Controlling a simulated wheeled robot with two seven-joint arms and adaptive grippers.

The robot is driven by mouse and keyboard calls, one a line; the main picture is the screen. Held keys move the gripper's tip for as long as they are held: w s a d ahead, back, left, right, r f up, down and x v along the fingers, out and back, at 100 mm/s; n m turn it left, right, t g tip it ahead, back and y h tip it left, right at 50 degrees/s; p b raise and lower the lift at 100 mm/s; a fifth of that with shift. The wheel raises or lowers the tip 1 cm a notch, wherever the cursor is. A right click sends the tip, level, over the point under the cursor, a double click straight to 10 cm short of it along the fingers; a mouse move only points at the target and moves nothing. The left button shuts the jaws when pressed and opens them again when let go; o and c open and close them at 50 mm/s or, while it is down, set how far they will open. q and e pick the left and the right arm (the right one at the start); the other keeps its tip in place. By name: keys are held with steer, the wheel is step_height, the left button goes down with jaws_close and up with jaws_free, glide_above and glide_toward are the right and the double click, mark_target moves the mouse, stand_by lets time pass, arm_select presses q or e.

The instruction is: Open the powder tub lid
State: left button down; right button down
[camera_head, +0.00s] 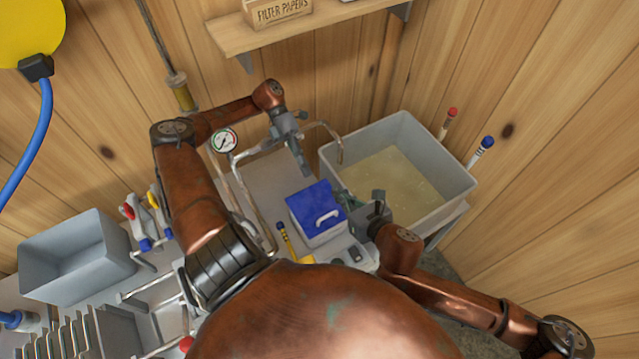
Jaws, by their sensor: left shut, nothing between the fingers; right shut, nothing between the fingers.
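The powder tub (324,237) is a small white box on the grey worktop, near the middle of the head view. Its blue lid (311,201) lies over the top and looks closed, with a white handle near the front edge. My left gripper (306,174) is shut and empty, pointing down just behind the lid's back edge. My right gripper (347,200) is shut and empty, close beside the tub's right side. I cannot tell whether either gripper touches the tub, and the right fingertips are hard to make out.
A large grey basin (456,190) of yellowish liquid stands to the right. A pressure gauge (224,140) and bent pipes are behind and left of the tub. A yellow stick (286,243) lies left of it. A grey bin (75,262) stands far left, and a shelf (300,27) hangs above.

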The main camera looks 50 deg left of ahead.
steer(key=s+x, duration=0.2)
steer(key=x, duration=0.7)
steer(key=shift+w+a+f+n, duration=0.3)
steer(key=shift+a+f+n, duration=0.1)
steer(key=shift+f, duration=0.1)
arm_select(q)
steer(key=c, duration=2.7)
jaws_free()
steer(key=o, duration=0.7)
steer(key=shift+c, duration=0.2)
